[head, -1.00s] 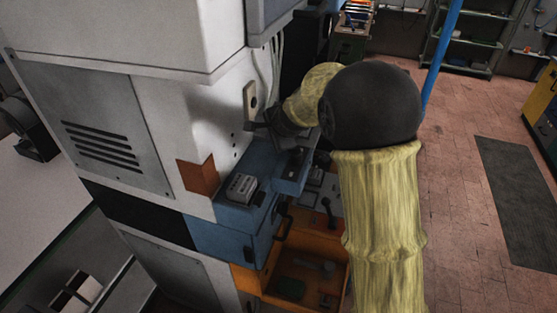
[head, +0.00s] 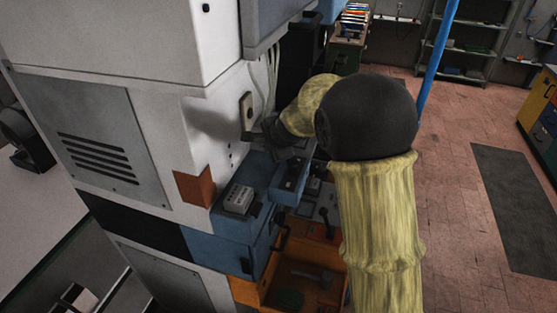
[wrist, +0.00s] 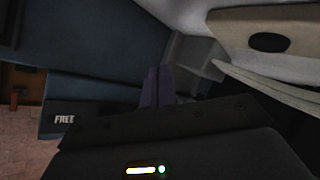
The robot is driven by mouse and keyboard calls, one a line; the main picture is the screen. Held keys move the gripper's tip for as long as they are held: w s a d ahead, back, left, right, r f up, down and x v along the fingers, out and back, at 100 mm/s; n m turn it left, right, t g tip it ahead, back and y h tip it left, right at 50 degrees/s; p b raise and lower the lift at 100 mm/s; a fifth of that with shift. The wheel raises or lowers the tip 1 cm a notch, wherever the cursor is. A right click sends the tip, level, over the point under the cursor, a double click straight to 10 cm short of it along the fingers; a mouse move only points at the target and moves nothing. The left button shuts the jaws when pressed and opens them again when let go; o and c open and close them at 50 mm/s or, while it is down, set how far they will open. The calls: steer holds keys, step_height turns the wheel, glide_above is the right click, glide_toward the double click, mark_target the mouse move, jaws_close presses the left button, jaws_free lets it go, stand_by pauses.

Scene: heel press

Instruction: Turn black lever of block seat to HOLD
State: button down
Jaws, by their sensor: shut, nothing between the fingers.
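My gripper (head: 262,134) is at the press front, beside the white housing and above the blue block (head: 290,178); the arm partly covers it. In the wrist view its fingers (wrist: 158,86) are together and empty. A dark blue part with a white label reading FREI or similar (wrist: 64,119) lies left of the fingers. No HOLD marking is readable. Contact at the fingertips cannot be made out.
A beige plate with a dark hole (head: 246,110) is on the housing just above the gripper; it also shows in the wrist view (wrist: 225,32). Pale cables (head: 272,72) hang nearby. A grey button box (head: 239,199) sits on the blue ledge. An orange tray (head: 246,291) is below.

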steer(key=shift+s+r, duration=0.15)
steer(key=shift+r, duration=0.1)
steer(key=v, duration=1.6)
steer(key=shift+s+d, duration=0.25)
steer(key=shift+d, duration=0.05)
steer(key=shift+r, duration=0.15)
steer(key=s+d+f+n+g+h+b, duration=0.1)
steer(key=s+d+f+n+g+b, duration=0.1)
steer(key=s+d+f+n, duration=0.4)
steer(key=s+d+f+n+g+h+b, duration=0.2)
steer(key=s+d+f+n, duration=0.4)
steer(key=s+f, duration=0.6)
step_height(320, 180, down, 5)
steer(key=shift+s+d+r+n+g, duration=0.25)
steer(key=shift+s+n+g, duration=0.15)
steer(key=shift+n, duration=0.2)
steer(key=shift+w+a, duration=0.1)
steer(key=shift+w, duration=0.05)
